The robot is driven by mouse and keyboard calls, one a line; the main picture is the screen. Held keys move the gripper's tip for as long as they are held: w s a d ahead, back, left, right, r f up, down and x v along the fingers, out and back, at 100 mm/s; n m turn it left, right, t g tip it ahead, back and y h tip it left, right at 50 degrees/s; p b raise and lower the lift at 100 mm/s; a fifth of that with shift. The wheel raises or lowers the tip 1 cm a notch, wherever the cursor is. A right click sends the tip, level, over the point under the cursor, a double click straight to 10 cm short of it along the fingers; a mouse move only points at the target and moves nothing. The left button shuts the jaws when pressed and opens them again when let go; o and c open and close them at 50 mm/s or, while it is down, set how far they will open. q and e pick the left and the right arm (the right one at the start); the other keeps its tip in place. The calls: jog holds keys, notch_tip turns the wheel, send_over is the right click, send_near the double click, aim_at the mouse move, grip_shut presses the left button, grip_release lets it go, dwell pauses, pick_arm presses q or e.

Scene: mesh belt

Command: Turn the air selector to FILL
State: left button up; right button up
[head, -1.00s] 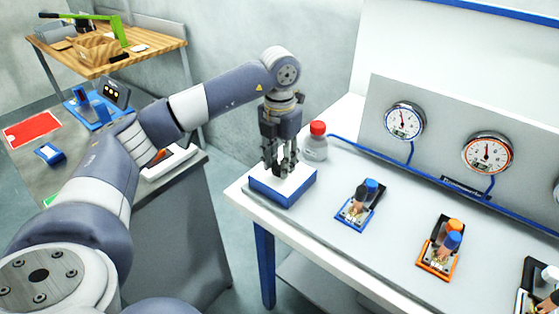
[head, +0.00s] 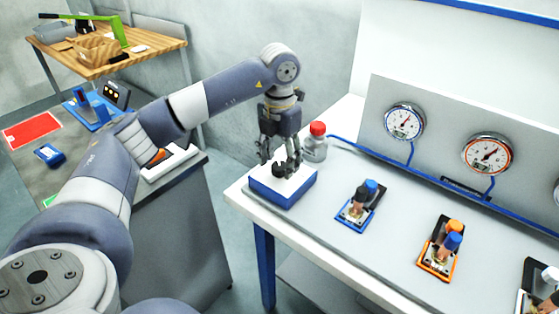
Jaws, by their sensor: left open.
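The air selector (head: 270,193) is a blue box with a white top at the left end of the white bench, and its black knob (head: 281,170) stands on top. The letters on it are too small to read. My left gripper (head: 279,157) points down right over the knob, its fingers spread. The fingers partly hide the knob, and I cannot tell whether they touch it. My right gripper is out of view.
Blue (head: 352,219) and orange (head: 432,266) fixtures stand to the right. A wooden table (head: 150,45) is at the back left.

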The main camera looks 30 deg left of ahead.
aim_at(280, 166)
pick_arm(q)
notch_tip(280, 166, up, 11)
jog(key=shift+r, duration=0.2)
dwell(0.7)
